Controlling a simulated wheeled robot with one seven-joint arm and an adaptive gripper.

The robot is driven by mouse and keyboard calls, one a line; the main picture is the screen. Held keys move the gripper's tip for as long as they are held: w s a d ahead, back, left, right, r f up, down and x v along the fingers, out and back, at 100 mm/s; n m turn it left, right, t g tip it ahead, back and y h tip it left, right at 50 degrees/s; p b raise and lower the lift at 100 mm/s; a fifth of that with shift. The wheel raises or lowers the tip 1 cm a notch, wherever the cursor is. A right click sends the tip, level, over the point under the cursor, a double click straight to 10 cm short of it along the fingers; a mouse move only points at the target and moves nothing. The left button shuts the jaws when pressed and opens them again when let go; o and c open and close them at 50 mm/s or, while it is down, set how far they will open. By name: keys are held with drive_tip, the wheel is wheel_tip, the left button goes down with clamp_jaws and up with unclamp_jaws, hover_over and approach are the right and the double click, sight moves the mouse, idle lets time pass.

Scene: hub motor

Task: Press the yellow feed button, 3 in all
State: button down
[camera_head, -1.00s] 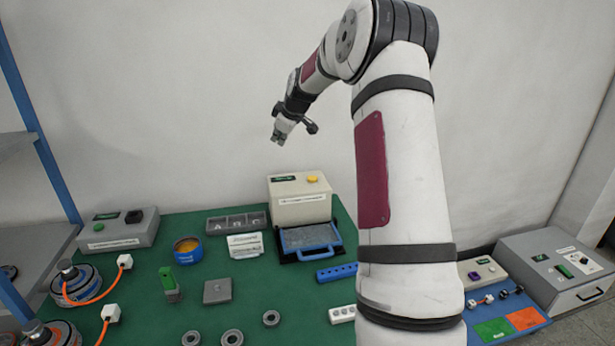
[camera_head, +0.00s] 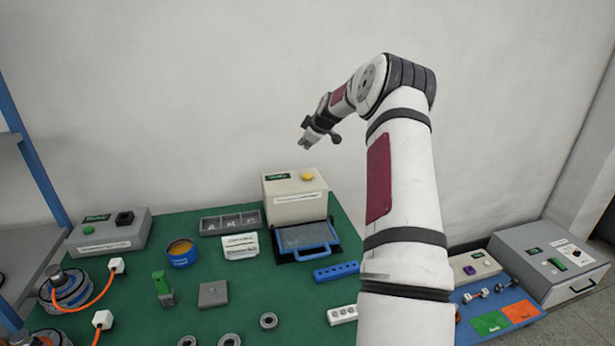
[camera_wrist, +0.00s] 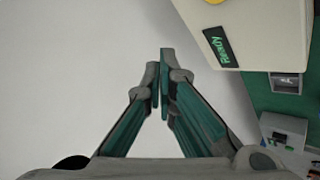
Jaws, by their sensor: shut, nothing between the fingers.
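The yellow button (camera_head: 308,176) is on the top of a cream feeder box (camera_head: 296,208) at the back of the green table. In the head view my gripper (camera_head: 305,146) hangs just above the button in the picture, apart from it. In the wrist view the gripper (camera_wrist: 160,76) has its fingertips together with nothing between them. The yellow button (camera_wrist: 213,2) is only a sliver at the top edge there, right of the fingertips. A dark display (camera_wrist: 222,46) on the box shows "Ready" in green.
A blue-handled tray (camera_head: 307,240) stands in front of the box. A grey divided bin (camera_head: 231,222), white labelled blocks (camera_head: 240,246) and a blue tin (camera_head: 181,254) are to its left. A grey control box (camera_head: 108,234) is at far left. The air around my gripper is clear.

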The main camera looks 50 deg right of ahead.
sight(306, 176)
drive_tip(key=shift+f+b, duration=0.4)
drive_tip(key=shift+f, duration=4)
drive_tip(key=shift+f, duration=0.4)
drive_tip(key=shift+f, duration=0.55)
drive_tip(key=shift+r, duration=0.95)
drive_tip(key=shift+r, duration=0.1)
drive_tip(key=shift+r+p, duration=0.35)
drive_tip(key=shift+r, duration=2.1)
